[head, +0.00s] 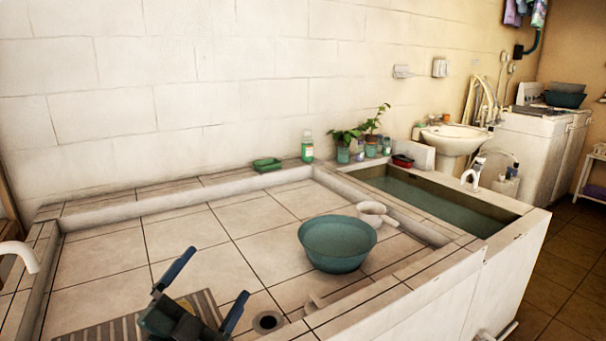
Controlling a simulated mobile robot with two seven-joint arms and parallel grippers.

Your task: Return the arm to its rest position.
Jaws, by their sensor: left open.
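My left gripper (207,284) shows at the bottom left of the head view, above the tiled basin floor. Its two dark blue fingers are spread wide apart with nothing between them. The rest of my left arm is cut off by the lower edge of the picture. My right gripper is not in view.
A teal bowl (337,244) stands on the tiled basin floor (190,242), right of my gripper, with a white cup-like item (375,213) behind it. A drain hole (267,321) lies near the gripper. A green bottle (307,147) and potted plants (345,138) stand on the back ledge.

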